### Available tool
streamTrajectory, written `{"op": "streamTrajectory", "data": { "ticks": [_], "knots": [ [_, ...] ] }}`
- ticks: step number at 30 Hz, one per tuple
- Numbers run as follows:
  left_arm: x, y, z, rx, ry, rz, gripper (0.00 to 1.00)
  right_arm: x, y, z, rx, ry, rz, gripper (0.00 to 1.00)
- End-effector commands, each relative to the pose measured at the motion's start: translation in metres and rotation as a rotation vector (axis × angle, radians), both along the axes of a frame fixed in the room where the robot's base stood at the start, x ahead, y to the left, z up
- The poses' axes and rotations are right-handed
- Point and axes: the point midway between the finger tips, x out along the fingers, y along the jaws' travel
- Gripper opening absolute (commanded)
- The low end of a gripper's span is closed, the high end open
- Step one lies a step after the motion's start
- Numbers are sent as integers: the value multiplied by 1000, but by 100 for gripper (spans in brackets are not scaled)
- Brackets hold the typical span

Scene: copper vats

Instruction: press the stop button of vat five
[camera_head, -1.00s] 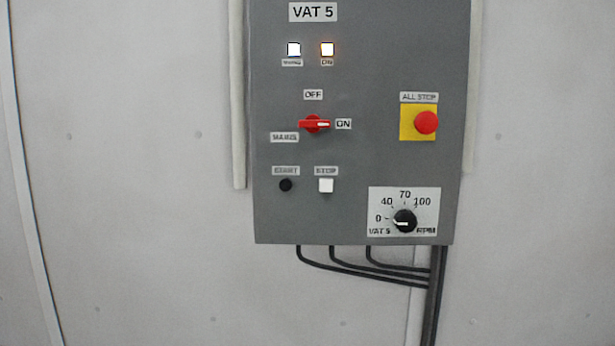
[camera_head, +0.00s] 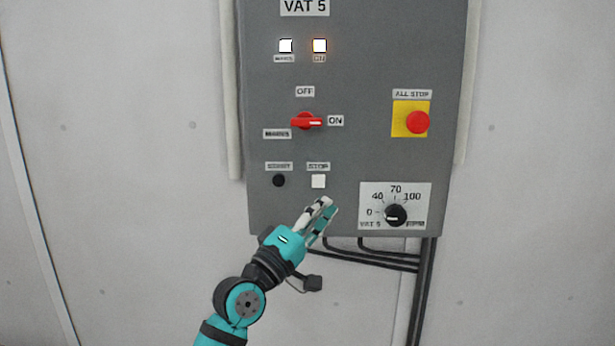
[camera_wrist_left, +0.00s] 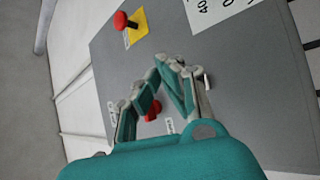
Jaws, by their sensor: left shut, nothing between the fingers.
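The grey control panel (camera_head: 360,80) labelled VAT 5 (camera_head: 305,7) hangs on the wall. My left gripper (camera_head: 328,204) is shut and empty, in front of the panel's lower edge. Its fingertips appear just below and slightly right of the stop button in the head view; I cannot tell how far off the panel they are. In the left wrist view, the closed fingers (camera_wrist_left: 166,62) are over the panel, and I cannot make out the stop button. My right gripper is not in view.
A red ALL STOP button (camera_head: 417,122) on a yellow plate is at the right. The red mains switch (camera_head: 306,121) points to ON. A speed dial (camera_head: 396,215) sits right of my gripper. Two lamps (camera_head: 302,46) glow white. Black cables (camera_head: 421,290) run below.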

Motion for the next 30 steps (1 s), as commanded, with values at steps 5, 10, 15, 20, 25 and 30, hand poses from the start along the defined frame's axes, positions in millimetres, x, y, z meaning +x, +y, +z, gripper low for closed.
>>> {"op": "streamTrajectory", "data": {
  "ticks": [5,10,15,20,25,30],
  "knots": [
    [-3,-1,6,-7,-6,-9,0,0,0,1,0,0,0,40],
    [-2,-1,6,-6,-6,-7,0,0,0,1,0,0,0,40],
    [2,-1,4,-6,-6,-7,0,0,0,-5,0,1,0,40],
    [17,-1,1,-5,-8,-5,0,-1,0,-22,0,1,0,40],
    [42,-1,-1,-5,-9,-5,0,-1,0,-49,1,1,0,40],
    [63,-1,-2,-5,-7,-5,0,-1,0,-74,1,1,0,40]
  ]
}}
